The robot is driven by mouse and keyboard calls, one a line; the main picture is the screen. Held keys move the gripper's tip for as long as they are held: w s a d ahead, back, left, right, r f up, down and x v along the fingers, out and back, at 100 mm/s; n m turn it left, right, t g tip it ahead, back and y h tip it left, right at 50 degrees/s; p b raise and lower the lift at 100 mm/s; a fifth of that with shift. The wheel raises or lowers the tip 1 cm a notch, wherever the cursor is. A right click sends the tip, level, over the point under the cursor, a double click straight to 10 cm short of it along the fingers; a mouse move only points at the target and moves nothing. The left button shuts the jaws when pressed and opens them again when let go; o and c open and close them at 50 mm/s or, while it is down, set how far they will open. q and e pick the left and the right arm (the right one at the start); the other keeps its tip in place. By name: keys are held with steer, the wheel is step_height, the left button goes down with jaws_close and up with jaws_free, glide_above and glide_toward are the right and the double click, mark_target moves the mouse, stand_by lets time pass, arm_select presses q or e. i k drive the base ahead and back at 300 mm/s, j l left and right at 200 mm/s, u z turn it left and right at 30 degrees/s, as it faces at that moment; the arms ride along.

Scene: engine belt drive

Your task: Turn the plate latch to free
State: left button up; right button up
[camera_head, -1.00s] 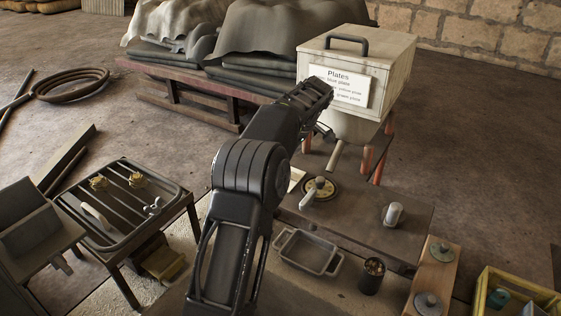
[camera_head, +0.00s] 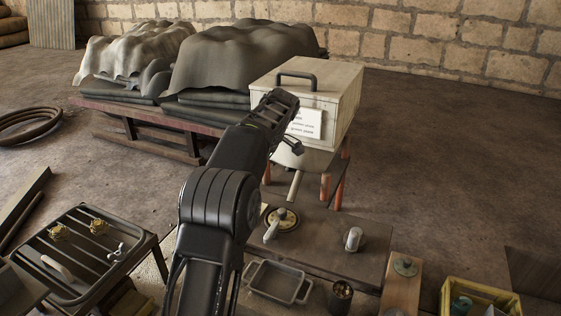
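The white box (camera_head: 335,85) with a sign (camera_head: 306,124) that earlier reads "Plates" stands behind the bench (camera_head: 325,238). A latch on the box is not clearly visible; my arm covers part of its front. On the bench are a round yellowish disc with a pale lever (camera_head: 281,220) and a short grey upright handle (camera_head: 353,239). I cannot tell which part is the plate latch. My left arm rises from the lower left of centre, its gripper (camera_head: 291,140) in front of the sign. Its fingers are largely hidden, so opening and contact cannot be told. My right gripper is not in view.
A slatted rack (camera_head: 68,262) with yellow knobs and a wing nut stands at left. A metal tray (camera_head: 277,283) and dark cup (camera_head: 339,296) sit before the bench. A yellow crate (camera_head: 482,292) is at lower right. Open floor lies right of the box.

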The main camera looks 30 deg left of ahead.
mark_target(271, 234)
steer(key=k+l, duration=0.8)
steer(key=l, duration=0.1)
